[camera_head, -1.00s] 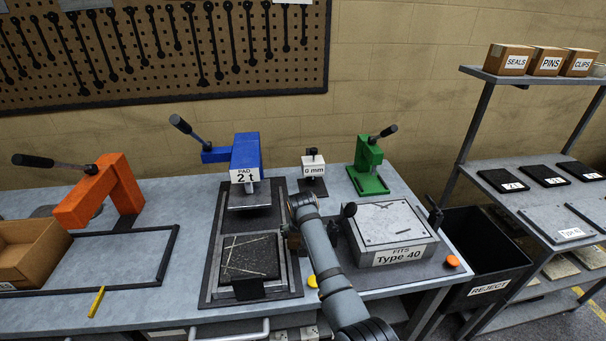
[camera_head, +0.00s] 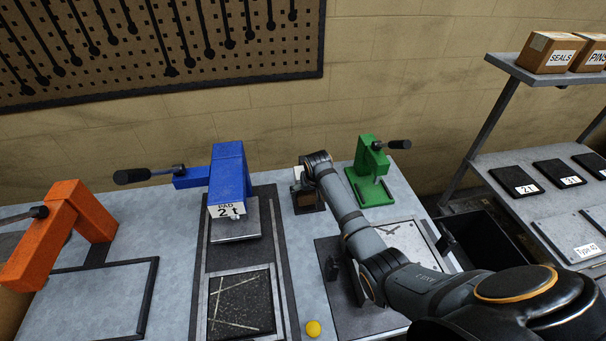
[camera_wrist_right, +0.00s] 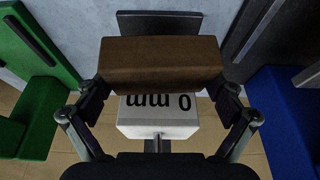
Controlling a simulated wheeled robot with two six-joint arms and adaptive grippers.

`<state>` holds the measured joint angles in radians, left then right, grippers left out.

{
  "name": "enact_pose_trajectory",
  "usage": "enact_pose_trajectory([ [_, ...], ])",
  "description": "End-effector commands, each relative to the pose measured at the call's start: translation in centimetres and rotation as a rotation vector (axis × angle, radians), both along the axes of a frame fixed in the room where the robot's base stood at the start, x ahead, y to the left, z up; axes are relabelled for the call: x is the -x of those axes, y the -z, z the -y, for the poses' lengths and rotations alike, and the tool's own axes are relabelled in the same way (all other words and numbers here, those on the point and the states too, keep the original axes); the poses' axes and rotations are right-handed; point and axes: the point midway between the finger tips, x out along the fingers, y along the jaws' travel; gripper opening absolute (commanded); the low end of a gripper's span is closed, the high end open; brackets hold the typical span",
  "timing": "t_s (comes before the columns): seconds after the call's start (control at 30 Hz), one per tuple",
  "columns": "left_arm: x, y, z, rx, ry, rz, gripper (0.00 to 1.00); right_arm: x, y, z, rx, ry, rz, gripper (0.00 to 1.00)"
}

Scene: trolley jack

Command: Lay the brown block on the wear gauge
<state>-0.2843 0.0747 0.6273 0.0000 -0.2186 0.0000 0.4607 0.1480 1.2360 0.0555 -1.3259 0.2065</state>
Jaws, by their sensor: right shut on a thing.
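My right gripper (camera_wrist_right: 160,84) is shut on the brown block (camera_wrist_right: 160,62), holding it crosswise between its two fingers in the right wrist view. The wear gauge's white head (camera_wrist_right: 158,118), marked "0 mm" and upside down in that view, shows just beyond and below the block. A dark plate (camera_wrist_right: 158,22) of the gauge shows past the block's other side. In the head view my right arm reaches to the gauge (camera_head: 297,174) and hides much of it. Whether the block touches the gauge I cannot tell. My left gripper is out of view.
A blue press (camera_head: 230,175) marked "2 t" stands left of the gauge, and a green press (camera_head: 370,165) stands right. A dark pad (camera_head: 240,305) lies in front of the blue press. The orange press (camera_head: 65,230) is farther left. A reject bin (camera_head: 480,240) is right.

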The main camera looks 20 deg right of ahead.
Motion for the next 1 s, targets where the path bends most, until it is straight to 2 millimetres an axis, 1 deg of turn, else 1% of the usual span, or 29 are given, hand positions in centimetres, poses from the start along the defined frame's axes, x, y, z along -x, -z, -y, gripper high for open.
enact_pose_trajectory([
  [0.03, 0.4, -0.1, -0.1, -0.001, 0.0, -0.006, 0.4, -0.2, -0.5, 0.4, 0.004, 0.003, 0.011, 0.34],
  [0.2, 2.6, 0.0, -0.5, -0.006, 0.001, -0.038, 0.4, -0.2, -0.5, 0.5, 0.003, 0.003, 0.013, 0.34],
  [0.3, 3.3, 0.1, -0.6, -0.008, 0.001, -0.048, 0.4, -0.2, -0.5, 0.5, 0.003, 0.003, 0.012, 0.34],
  [0.43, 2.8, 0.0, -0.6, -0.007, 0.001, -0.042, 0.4, -0.3, -0.4, 0.5, 0.0, 0.002, 0.029, 0.34],
  [0.53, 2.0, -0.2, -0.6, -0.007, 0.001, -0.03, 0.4, -0.5, -0.4, 0.7, -0.011, -0.007, 0.101, 0.34],
  [0.6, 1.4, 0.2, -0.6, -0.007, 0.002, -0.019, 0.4, -0.8, 0.0, 0.9, -0.027, -0.018, 0.19, 0.34],
  [0.7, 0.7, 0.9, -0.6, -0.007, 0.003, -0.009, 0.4, -1.2, 1.0, 0.7, -0.03, -0.018, 0.197, 0.34],
  [1.0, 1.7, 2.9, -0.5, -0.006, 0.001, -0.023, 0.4, -1.1, 4.6, 0.7, -0.029, -0.018, 0.194, 0.34],
])
